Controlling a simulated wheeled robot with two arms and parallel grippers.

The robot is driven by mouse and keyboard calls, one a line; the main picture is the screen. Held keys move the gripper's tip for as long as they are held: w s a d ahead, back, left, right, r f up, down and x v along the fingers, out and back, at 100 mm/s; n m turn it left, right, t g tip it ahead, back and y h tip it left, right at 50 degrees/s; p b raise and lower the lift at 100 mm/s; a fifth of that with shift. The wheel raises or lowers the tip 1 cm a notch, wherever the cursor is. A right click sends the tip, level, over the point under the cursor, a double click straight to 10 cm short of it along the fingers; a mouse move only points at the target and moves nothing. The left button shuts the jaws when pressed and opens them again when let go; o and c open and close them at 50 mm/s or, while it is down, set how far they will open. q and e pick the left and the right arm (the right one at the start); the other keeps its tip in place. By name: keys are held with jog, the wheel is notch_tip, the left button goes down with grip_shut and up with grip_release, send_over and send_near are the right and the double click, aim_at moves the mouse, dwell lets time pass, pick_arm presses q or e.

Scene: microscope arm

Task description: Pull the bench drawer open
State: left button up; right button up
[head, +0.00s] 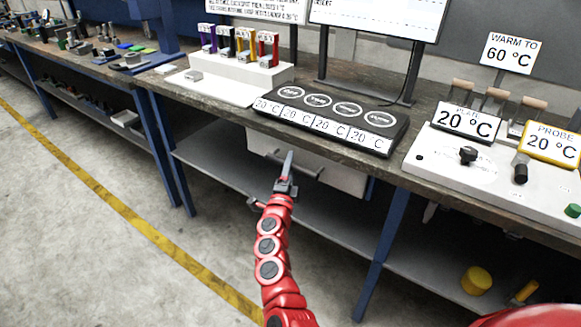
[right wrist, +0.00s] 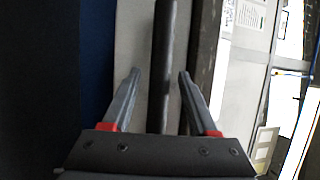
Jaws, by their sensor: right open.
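The bench drawer (head: 342,177) is a pale front under the worktop, near the middle of the head view. It looks shut. Its dark bar handle (head: 308,172) runs across the front, partly covered by my right gripper (head: 287,170). In the right wrist view, the handle (right wrist: 166,40) runs upright through the picture, and the drawer front (right wrist: 135,35) lies behind it. My right gripper's open fingers (right wrist: 160,73) stand one on each side of the bar, with a gap on both sides. My left gripper is not in view.
The worktop edge (head: 225,113) overhangs above the drawer. A dark four-plate heater block (head: 396,143) and a white vial rack (head: 235,79) stand on the bench. A lower shelf (head: 225,172) and a blue leg (head: 378,258) are below. The floor in front is clear.

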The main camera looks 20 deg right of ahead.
grip_shut()
dwell(0.3)
dwell(1.2)
